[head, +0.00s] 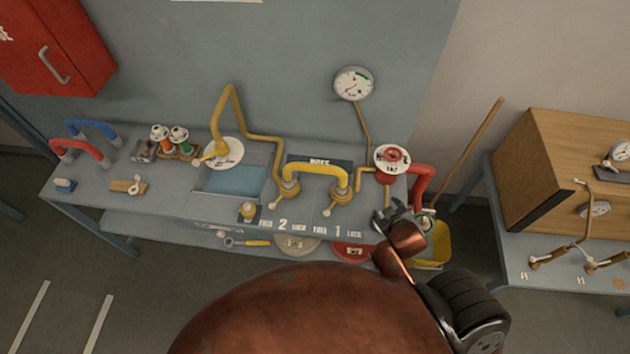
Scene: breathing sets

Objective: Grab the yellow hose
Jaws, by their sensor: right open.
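The yellow hose (318,169) is a short, thick arch near the right part of the grey bench (160,195). Its two ends sit on brass fittings with small levers, one on the left and one on the right. My right gripper (392,214) is open at the bench's front right edge, to the right of and nearer than the hose. It appears apart from the hose, with nothing visible in its fingers. My left gripper is not in view.
A red hose (424,180) and red valve wheel (392,156) stand close to my right gripper. A gauge (353,83) rises behind on a thin pipe. A yellow bucket (432,242) is below right. A basin (235,181) lies left of the hose.

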